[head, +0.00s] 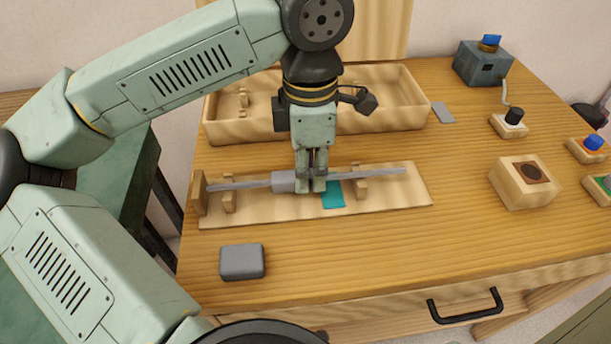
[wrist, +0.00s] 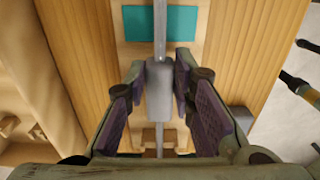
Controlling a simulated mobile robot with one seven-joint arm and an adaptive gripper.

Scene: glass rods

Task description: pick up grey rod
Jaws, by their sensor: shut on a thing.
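The grey rod (head: 388,172) lies level along a pale wooden stand (head: 414,195), with a thicker grey sleeve (head: 284,182) around its middle-left part. My gripper (head: 312,187) points down over the rod, its fingers at the right end of the sleeve. In the wrist view the rod (wrist: 161,40) runs between the two purple-padded fingers, with the sleeve (wrist: 160,90) between the pads. My gripper is shut on the rod. I cannot tell whether the rod is clear of its wooden supports (head: 361,186).
A teal patch (head: 333,195) is on the stand. A wooden tray (head: 400,100) stands behind it. A grey block (head: 242,261) lies in front. At right are a wooden block with a dark round top (head: 524,180) and a grey box (head: 482,66). The front-middle tabletop is free.

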